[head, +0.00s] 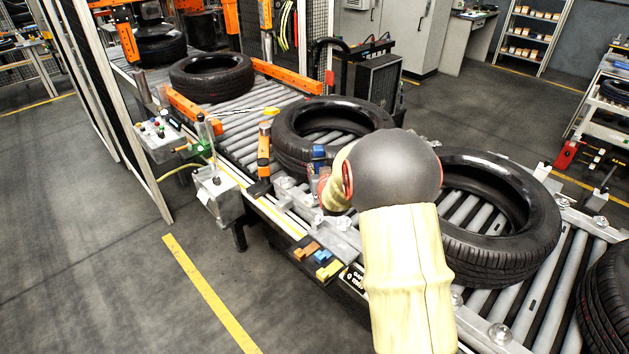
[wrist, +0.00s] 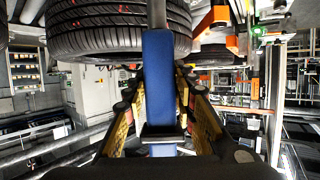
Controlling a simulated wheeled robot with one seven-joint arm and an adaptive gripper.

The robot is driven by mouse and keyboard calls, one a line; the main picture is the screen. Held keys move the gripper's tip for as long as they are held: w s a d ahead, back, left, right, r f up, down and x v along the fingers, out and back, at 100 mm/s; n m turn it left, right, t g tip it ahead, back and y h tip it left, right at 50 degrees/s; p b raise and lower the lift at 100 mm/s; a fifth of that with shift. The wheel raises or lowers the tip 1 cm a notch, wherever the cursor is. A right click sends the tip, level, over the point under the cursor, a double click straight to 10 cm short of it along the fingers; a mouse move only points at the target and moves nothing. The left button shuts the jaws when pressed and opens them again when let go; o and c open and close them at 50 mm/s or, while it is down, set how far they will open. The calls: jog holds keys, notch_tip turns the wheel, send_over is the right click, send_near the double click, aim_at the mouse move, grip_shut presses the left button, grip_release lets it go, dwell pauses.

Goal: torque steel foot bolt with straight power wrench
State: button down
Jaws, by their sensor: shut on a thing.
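A tool with a blue body (wrist: 158,85), which looks like the straight power wrench, stands between the fingers of my gripper (wrist: 160,92) in the wrist view. My gripper is shut on it, one yellow-and-black finger on each side. A grey shaft tops the blue body in front of a tyre tread. In the head view a small blue part of the wrench (head: 319,153) shows just left of my arm, over the near edge of the conveyor. Most of my gripper is hidden there by my arm. I cannot pick out the steel foot bolt; steel brackets (head: 340,222) line the rail.
Tyres lie on the roller conveyor, one behind my wrist (head: 300,150) and one to its right (head: 520,225). A control box (head: 217,193) stands left of the rail. A small tray (head: 322,262) holds coloured pieces. The floor at left is clear.

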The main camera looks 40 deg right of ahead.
jog(key=shift+w+f, duration=0.1)
jog(key=shift+f, duration=0.4)
jog(key=shift+s+a, duration=0.1)
jog(key=shift+s, duration=0.2)
jog(key=shift+w+f, duration=0.1)
jog(key=shift+b, duration=0.3)
jog(key=shift+f+b, duration=0.4)
notch_tip(320, 180, down, 6)
jog(key=b, duration=0.5)
jog(key=shift+r, duration=0.4)
jog(key=shift+b, duration=0.45)
dwell(0.5)
